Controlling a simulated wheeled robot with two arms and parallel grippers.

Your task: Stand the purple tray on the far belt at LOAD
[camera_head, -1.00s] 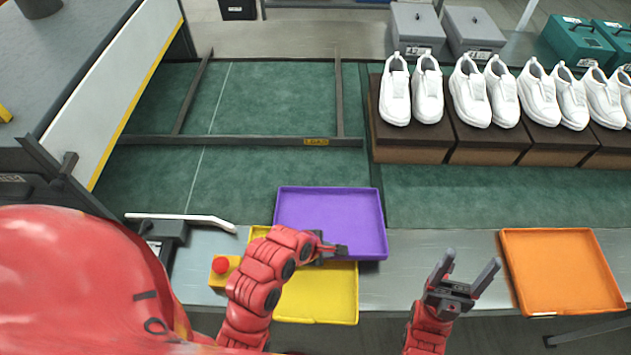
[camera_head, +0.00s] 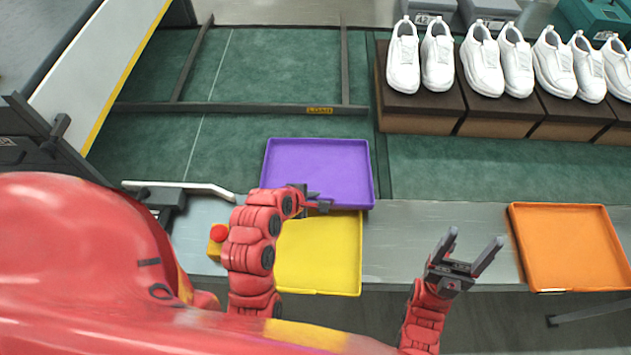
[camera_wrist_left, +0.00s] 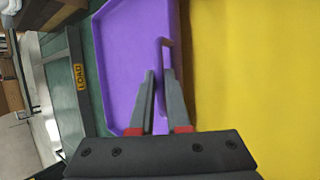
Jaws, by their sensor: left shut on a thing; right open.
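The purple tray (camera_head: 318,168) is held by its near rim in my left gripper (camera_head: 322,203), which is shut on it. It is over the near part of the green belt, its near edge by the yellow tray (camera_head: 322,255). The left wrist view shows the purple tray (camera_wrist_left: 135,60) with its rim between the fingers (camera_wrist_left: 160,95). The LOAD label (camera_head: 319,110) is on a dark bar (camera_head: 230,107) of the frame on the far belt (camera_head: 270,65), beyond the tray. My right gripper (camera_head: 475,252) is open and empty over the metal ledge's front edge.
An orange tray (camera_head: 570,245) lies on the metal ledge (camera_head: 430,240) at right. White shoes (camera_head: 438,55) stand on brown boxes (camera_head: 420,115) at back right. A red button (camera_head: 219,232) and a white lever (camera_head: 180,187) are at left. The framed belt area is clear.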

